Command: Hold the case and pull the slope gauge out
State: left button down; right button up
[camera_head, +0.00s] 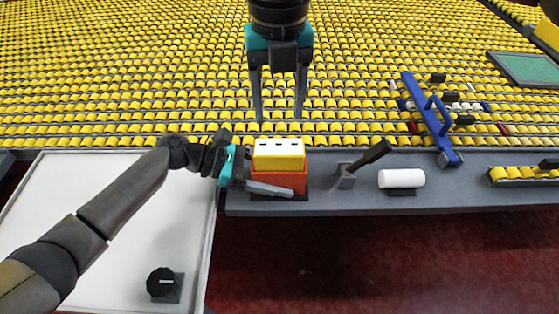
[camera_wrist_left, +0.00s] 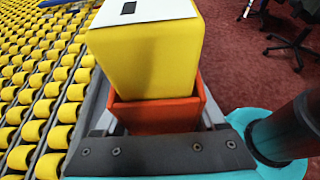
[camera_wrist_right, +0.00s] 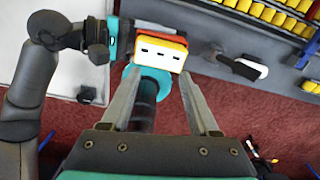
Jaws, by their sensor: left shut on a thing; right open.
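The orange-red case (camera_head: 279,180) stands on the grey ledge in the head view. The yellow slope gauge (camera_head: 278,160), with a white top bearing dark marks, sits in it with its upper part sticking out. My left gripper (camera_head: 270,188) is shut on the case from the left. In the left wrist view the case (camera_wrist_left: 155,115) is between its fingers, below the gauge (camera_wrist_left: 150,55). My right gripper (camera_head: 280,112) is open and empty, pointing down above and behind the gauge. The right wrist view shows the gauge (camera_wrist_right: 160,52) beyond its open fingers.
On the ledge to the right are a black-handled tool (camera_head: 365,160), a white roll (camera_head: 401,179) and a blue frame (camera_head: 432,118). A white panel (camera_head: 110,200) with a black knob (camera_head: 163,283) lies at left. Rows of yellow pieces (camera_head: 150,70) fill the back.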

aim_at(282, 147)
jog(key=shift+o, duration=1.4)
jog(key=shift+n, duration=0.7)
jog(key=shift+o, duration=0.7)
jog(key=shift+a+r+n, duration=0.1)
jog(key=shift+n, duration=0.7)
jog(key=f+n, duration=0.3)
jog(key=n, duration=0.1)
jog(key=f+n, duration=0.7)
jog(key=n, duration=0.2)
jog(key=shift+d+f, duration=0.3)
jog(key=shift+d, duration=0.05)
